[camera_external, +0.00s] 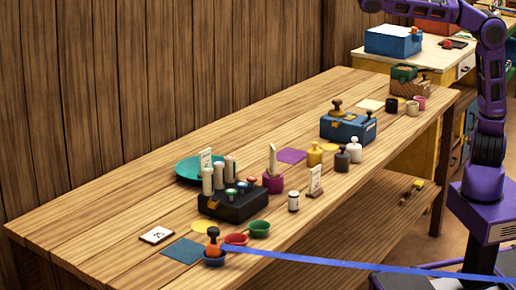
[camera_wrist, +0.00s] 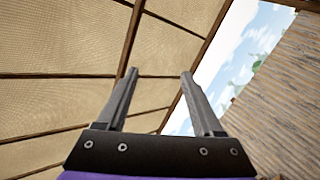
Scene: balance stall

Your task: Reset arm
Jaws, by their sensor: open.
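My gripper (camera_wrist: 158,75) shows in the wrist view with its two grey fingers spread apart and nothing between them. It points up toward a tan panelled ceiling (camera_wrist: 60,50) with dark beams, and a strip of sky shows at the right. In the external view my purple arm stands at the right, beside the table's right end. Its upper part runs out of the top of the picture, so my gripper is not visible there.
A long wooden table (camera_external: 110,212) holds a black block with cylinders (camera_external: 235,204), a blue box (camera_external: 347,128), a teal plate (camera_external: 186,168) and several small bowls and weights. A blue ribbon (camera_external: 340,264) crosses the front. A second bench (camera_external: 435,55) stands behind.

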